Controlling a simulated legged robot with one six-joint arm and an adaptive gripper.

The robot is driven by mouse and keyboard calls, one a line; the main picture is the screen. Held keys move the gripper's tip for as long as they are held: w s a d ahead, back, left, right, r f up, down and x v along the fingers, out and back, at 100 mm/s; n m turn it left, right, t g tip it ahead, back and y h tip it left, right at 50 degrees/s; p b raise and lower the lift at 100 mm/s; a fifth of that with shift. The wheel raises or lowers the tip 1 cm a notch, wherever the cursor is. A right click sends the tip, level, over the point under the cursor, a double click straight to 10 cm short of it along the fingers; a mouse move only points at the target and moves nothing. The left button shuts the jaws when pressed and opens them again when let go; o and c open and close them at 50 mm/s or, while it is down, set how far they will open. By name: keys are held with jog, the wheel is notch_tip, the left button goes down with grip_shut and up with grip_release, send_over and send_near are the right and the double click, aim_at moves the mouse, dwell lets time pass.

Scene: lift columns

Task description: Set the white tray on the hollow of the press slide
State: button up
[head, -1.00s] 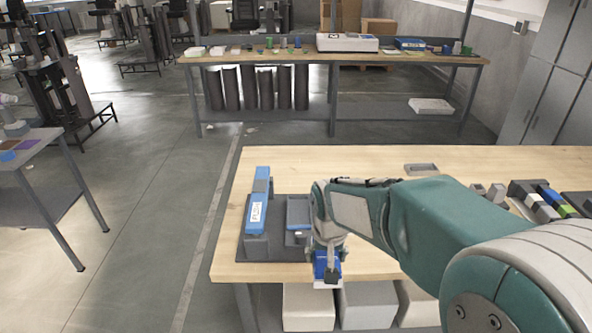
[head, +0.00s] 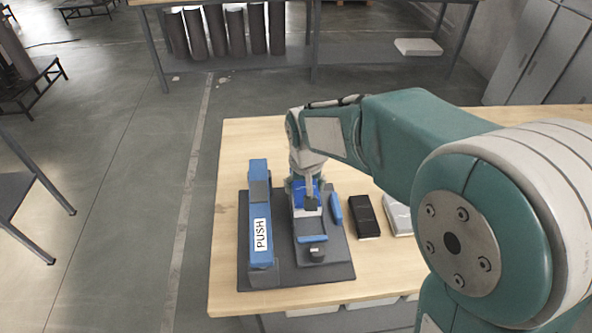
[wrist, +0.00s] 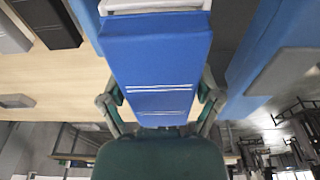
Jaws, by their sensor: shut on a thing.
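The white tray (wrist: 152,6) shows as a pale rim at the top edge of the wrist view, beyond a broad blue part. In the head view it is a small pale strip (head: 310,212). My gripper (head: 309,203) is shut on it, above the grey press slide (head: 312,226). The slide's hollow is mostly hidden under the gripper. I cannot tell whether the tray touches the slide. The blue press arm (head: 260,210), marked PUSH, stands to the left on the dark base plate (head: 290,279).
A blue bar (head: 337,208) lies at the slide's right. A black block (head: 364,216) and a white block (head: 397,214) lie further right. The wooden table (head: 232,155) is clear behind the press.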

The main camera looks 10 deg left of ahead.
jog(key=shift+d, duration=0.35)
jog(key=shift+d+f, duration=0.75)
jog(key=shift+f, duration=0.2)
jog(key=shift+a+f, duration=0.35)
jog(key=shift+f, duration=0.25)
jog(key=shift+a+f, duration=0.35)
jog(key=shift+f, duration=0.25)
jog(key=shift+a+f, duration=0.25)
jog(key=shift+f, duration=0.25)
jog(key=shift+d, duration=0.65)
jog(key=shift+a, duration=0.2)
jog(key=shift+a+f, duration=0.1)
jog(key=shift+a, duration=0.2)
jog(key=shift+d, duration=0.1)
